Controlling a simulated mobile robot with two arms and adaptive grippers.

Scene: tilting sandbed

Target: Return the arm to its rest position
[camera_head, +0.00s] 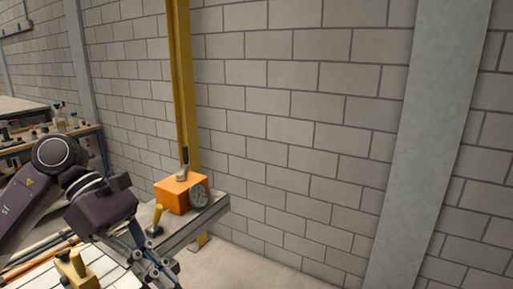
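My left arm comes in from the left, with its dark wrist bent downward. My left gripper (153,268) points down at the lower left, over or in front of the bed edge. Its linkage shows, but its fingertips run close to the bottom of the picture and I cannot tell how far apart they are. I see nothing clearly held in it. My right arm and gripper are not in view.
An orange box (174,196) with a grey handwheel (200,195) sits on the metal bed edge (207,218), beside a yellow post (182,80). A yellow-handled lever (157,220) and a yellow block (76,268) are near my gripper. A cluttered workbench (60,133) stands behind left. Floor at right is clear.

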